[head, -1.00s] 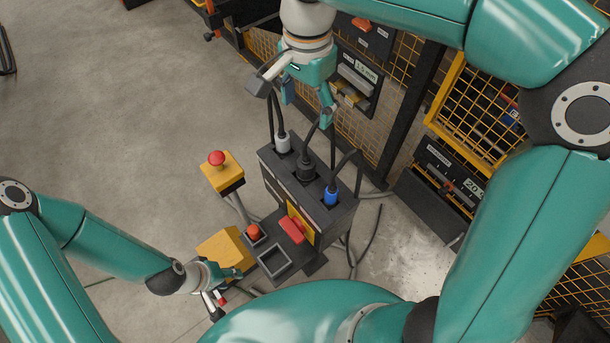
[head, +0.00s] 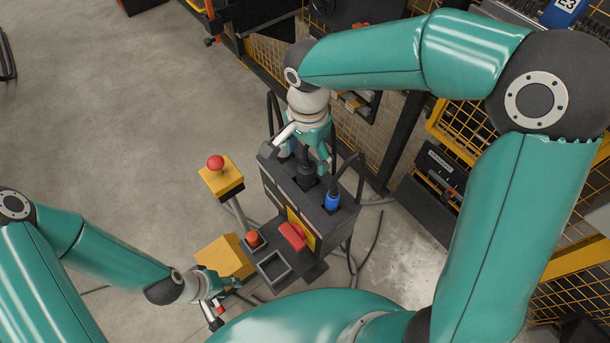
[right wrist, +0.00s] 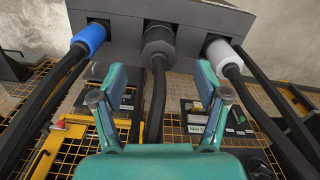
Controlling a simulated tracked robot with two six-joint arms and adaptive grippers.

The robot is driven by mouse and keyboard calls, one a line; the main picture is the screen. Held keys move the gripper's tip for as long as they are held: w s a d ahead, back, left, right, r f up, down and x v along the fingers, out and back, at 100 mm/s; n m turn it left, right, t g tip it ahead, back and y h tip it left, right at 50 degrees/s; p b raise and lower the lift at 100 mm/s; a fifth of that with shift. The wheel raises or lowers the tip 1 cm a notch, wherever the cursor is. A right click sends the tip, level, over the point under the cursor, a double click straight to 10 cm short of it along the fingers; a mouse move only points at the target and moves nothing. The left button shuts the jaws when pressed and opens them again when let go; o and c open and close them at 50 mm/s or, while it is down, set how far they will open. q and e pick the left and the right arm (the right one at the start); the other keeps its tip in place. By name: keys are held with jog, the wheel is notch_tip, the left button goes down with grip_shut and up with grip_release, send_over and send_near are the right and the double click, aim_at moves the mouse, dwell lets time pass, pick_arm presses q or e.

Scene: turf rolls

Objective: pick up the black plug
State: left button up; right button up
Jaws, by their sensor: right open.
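The black plug (head: 307,172) stands in the middle socket on top of a dark box (head: 281,193). It also shows in the right wrist view (right wrist: 158,42), with its black cable running down between my fingers. My right gripper (head: 306,162) is open just above and around the plug's upper area; in the right wrist view (right wrist: 160,85) the fingers stand to either side of the cable, apart from the plug. My left gripper (head: 226,286) is low at the left of the box; whether its jaws are open is unclear.
A blue plug (head: 332,199) sits to the right of the black one. A white plug (right wrist: 221,50) is on its other side, mostly hidden in the head view. A yellow post with a red button (head: 217,164) stands left. Yellow mesh fencing (head: 455,115) lies behind.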

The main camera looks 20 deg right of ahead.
aim_at(306, 167)
jog(key=f, duration=0.2)
jog(key=f+p, duration=0.1)
jog(key=f, duration=0.2)
jog(key=shift+s+a, duration=0.15)
jog(key=shift+s, duration=0.05)
jog(key=shift+r, duration=0.1)
jog(key=c, duration=1.3)
